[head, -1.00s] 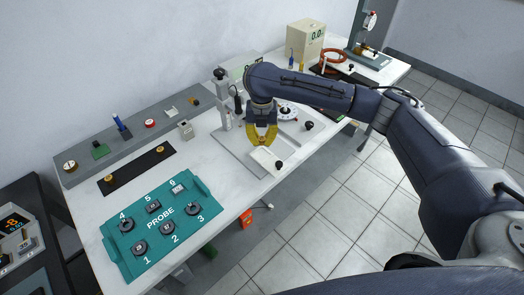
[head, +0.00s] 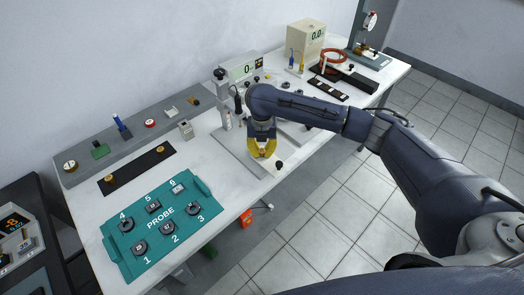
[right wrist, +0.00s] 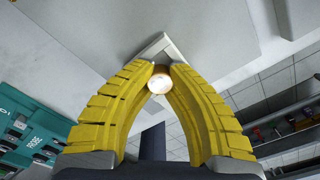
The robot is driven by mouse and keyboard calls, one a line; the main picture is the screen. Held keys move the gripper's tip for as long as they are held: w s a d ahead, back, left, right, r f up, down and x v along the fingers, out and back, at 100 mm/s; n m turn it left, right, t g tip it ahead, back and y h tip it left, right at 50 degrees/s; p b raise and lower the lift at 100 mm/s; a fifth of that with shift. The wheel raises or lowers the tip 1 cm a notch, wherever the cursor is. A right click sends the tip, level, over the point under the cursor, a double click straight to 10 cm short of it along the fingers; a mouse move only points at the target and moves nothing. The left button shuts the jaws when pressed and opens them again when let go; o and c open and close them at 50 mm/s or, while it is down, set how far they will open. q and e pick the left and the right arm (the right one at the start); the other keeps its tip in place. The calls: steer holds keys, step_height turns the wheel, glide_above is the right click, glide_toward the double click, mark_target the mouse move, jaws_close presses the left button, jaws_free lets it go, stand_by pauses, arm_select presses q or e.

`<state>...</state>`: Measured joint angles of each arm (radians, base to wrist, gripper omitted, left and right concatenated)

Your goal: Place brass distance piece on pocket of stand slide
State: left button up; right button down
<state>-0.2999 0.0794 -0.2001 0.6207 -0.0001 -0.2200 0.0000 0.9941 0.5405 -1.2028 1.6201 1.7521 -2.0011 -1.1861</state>
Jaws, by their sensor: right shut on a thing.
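My right gripper (head: 262,154) has yellow fingers and is over the front part of the stand. In the right wrist view its fingertips (right wrist: 158,74) are shut on the brass distance piece (right wrist: 158,83), whose round pale end shows between them. The pale stand slide (right wrist: 155,48) shows just past the fingertips. In the head view the gripper covers most of the slide, and its black knob (head: 279,166) shows to the right. The pocket is hidden, and I cannot tell whether the piece touches the slide. My left gripper is not in view.
The stand's grey base plate (head: 232,152) and upright column (head: 224,112) are left of the gripper. A teal PROBE tray (head: 160,226) lies at the front left. A grey shelf (head: 83,176) with small parts is behind it. White table is bare between tray and stand.

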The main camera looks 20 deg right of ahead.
mark_target(262, 151)
steer(key=c, duration=1.4)
jaws_free()
steer(key=shift+f, duration=0.1)
step_height(262, 151, up, 12)
